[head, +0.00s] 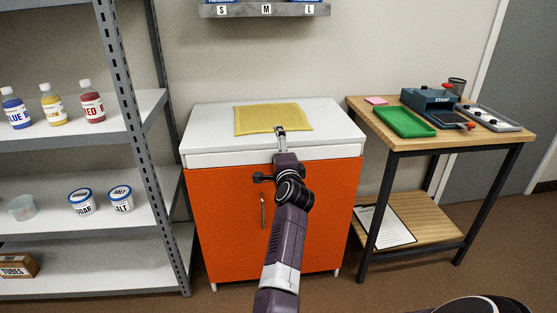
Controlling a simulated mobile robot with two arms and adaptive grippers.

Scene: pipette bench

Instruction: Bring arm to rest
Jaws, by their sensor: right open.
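My right arm reaches forward from the bottom middle of the head view, in front of the orange cabinet (225,222). My right gripper (280,130) is open, and I see nothing between its fingers. It shows over the front part of the cabinet's white top (207,128), at the near edge of a yellow mat (272,114). I cannot tell whether it touches the mat. My left gripper is out of view.
Grey shelves (70,142) on the left hold bottles and tubs. A wooden table (390,143) on the right carries a green tray (404,121) and a stamp device (430,98). A labelled rack (265,9) hangs above. The white top beside the mat is bare.

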